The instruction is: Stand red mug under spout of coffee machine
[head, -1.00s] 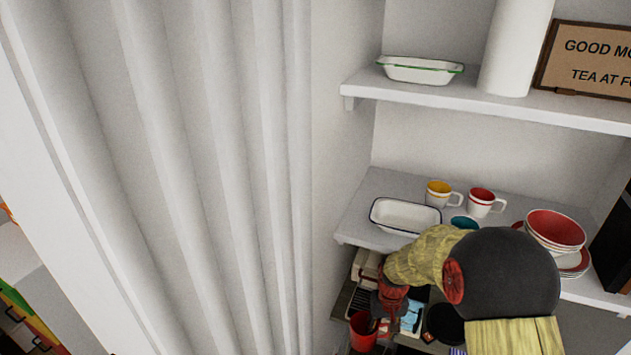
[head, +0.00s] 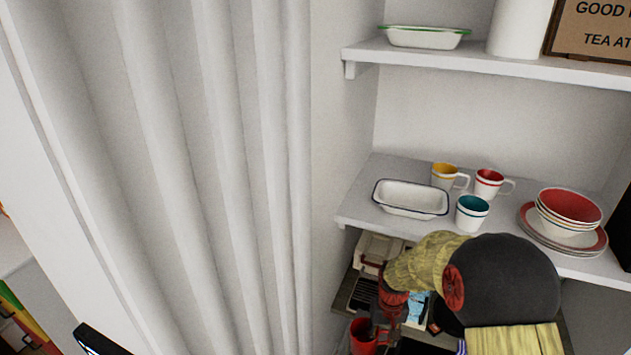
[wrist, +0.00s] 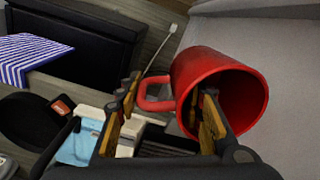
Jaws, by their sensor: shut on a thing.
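The red mug (head: 362,338) is at the bottom of the head view, held by my gripper (head: 381,318). In the wrist view the mug (wrist: 205,65) has its mouth towards the lower right, and its handle reaches between the fingers of my gripper (wrist: 170,90). One finger overlaps the mouth; the exact contact is hard to see. A beige appliance (head: 378,248) with a dark slatted tray (head: 362,294), which looks like the coffee machine, stands beyond my gripper, partly hidden by my arm and the shelf. Its spout cannot be made out. The mug is apart from the tray, nearer the camera.
A shelf (head: 360,205) above the machine holds a white dish (head: 408,207), yellow, red-and-white and teal mugs, and stacked bowls (head: 568,210). A white ribbed panel (head: 200,150) fills the left. A striped cloth (wrist: 32,58) and black pan (wrist: 30,122) lie near the machine.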

